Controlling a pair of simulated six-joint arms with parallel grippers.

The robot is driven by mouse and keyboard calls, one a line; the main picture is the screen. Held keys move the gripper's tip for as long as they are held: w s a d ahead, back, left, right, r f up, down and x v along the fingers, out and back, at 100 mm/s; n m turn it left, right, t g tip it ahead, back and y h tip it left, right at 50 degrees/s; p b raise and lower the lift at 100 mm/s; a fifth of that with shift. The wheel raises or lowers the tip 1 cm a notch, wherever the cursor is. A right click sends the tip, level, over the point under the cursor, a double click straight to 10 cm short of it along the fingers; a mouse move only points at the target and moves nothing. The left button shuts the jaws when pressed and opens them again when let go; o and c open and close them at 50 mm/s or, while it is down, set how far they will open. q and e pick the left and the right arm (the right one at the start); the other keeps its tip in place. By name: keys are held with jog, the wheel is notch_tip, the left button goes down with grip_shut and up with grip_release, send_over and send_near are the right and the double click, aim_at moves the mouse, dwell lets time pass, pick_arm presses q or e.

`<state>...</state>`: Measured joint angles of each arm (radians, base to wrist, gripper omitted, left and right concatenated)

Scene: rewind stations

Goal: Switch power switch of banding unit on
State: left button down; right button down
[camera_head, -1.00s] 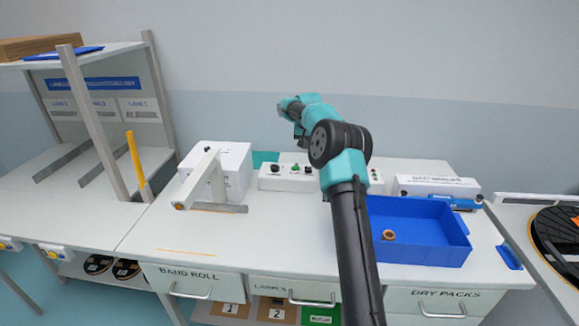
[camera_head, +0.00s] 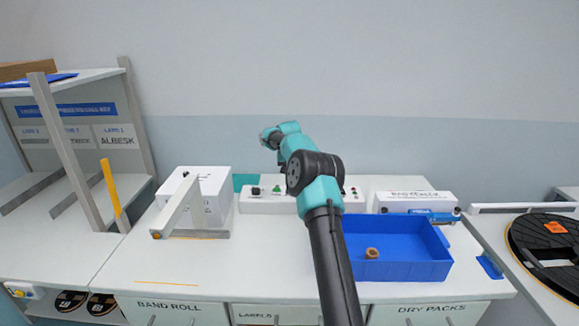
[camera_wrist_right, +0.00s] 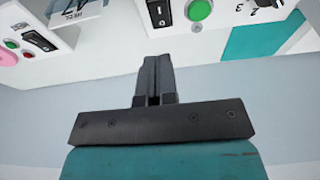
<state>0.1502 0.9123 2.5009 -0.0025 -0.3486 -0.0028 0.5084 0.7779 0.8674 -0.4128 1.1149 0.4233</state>
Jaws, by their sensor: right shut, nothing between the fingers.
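In the right wrist view, a black rocker switch (camera_wrist_right: 158,12) sits on a white panel at the top, left of a green button (camera_wrist_right: 199,10). A second black rocker (camera_wrist_right: 40,41) is on another white housing at the left. Labels naming the banding unit are not readable, and I cannot tell which position the rockers are in. My right gripper's fingers (camera_wrist_right: 157,62) are shut and empty, apart from the rocker. In the head view the right arm reaches over the white control box (camera_head: 265,202); its fingertips are not clear there. My left gripper is not in view.
A white unit with a slanted arm (camera_head: 200,200) stands left of the control box. A blue tray (camera_head: 400,268) holding a small brown ring (camera_head: 372,254) is at the right. The front left bench is clear.

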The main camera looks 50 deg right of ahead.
jog(key=x, duration=0.8)
jog(key=shift+s+a+f, duration=0.15)
jog(key=shift+s+a, duration=0.15)
jog(key=shift+a, duration=0.05)
jog(key=shift+f, duration=0.55)
jog(key=shift+a, duration=0.15)
